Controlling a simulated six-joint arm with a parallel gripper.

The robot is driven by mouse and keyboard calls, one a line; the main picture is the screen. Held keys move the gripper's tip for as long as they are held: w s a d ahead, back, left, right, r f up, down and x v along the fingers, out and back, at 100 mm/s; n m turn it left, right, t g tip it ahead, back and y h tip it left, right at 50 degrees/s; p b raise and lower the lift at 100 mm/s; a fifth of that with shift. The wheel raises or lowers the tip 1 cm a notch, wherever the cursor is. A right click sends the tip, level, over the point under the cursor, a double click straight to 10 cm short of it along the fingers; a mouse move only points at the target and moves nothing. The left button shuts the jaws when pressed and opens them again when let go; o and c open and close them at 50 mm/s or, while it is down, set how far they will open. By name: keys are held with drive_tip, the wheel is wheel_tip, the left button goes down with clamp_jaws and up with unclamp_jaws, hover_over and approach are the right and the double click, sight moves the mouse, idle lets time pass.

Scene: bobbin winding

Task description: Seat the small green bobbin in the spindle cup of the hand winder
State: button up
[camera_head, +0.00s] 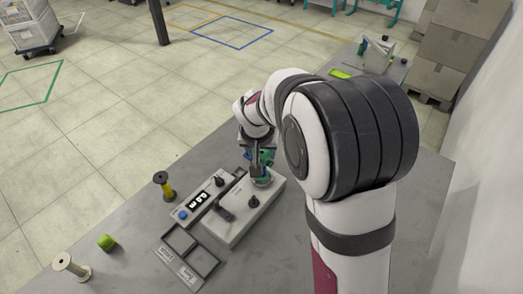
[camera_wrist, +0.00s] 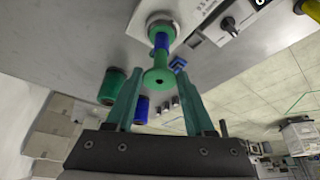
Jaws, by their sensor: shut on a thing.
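The small green bobbin (camera_wrist: 158,77) has green flanges and a blue winding. It is between the green fingers of my gripper (camera_wrist: 160,72), which is shut on it. Its far end is at the pale round spindle cup (camera_wrist: 149,18) in the wrist view. I cannot tell how deep it sits there. In the head view my gripper (camera_head: 262,160) is low over the back part of the light grey hand winder (camera_head: 237,222), and the bobbin is mostly hidden by the gripper and arm.
A yellow spool (camera_head: 166,187), a lime green spool (camera_head: 107,242) and a white spool (camera_head: 70,266) stand left on the table. A display box (camera_head: 198,200) and a divided tray (camera_head: 205,262) lie beside the winder. Another green spool (camera_wrist: 112,87) and a blue one (camera_wrist: 142,108) show in the wrist view.

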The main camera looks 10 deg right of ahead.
drive_tip(key=shift+f, duration=0.25)
idle(0.3)
drive_tip(key=shift+f, duration=0.5)
drive_tip(key=o, duration=1.1)
drive_tip(key=shift+c, duration=0.2)
drive_tip(key=shift+r, duration=3.55)
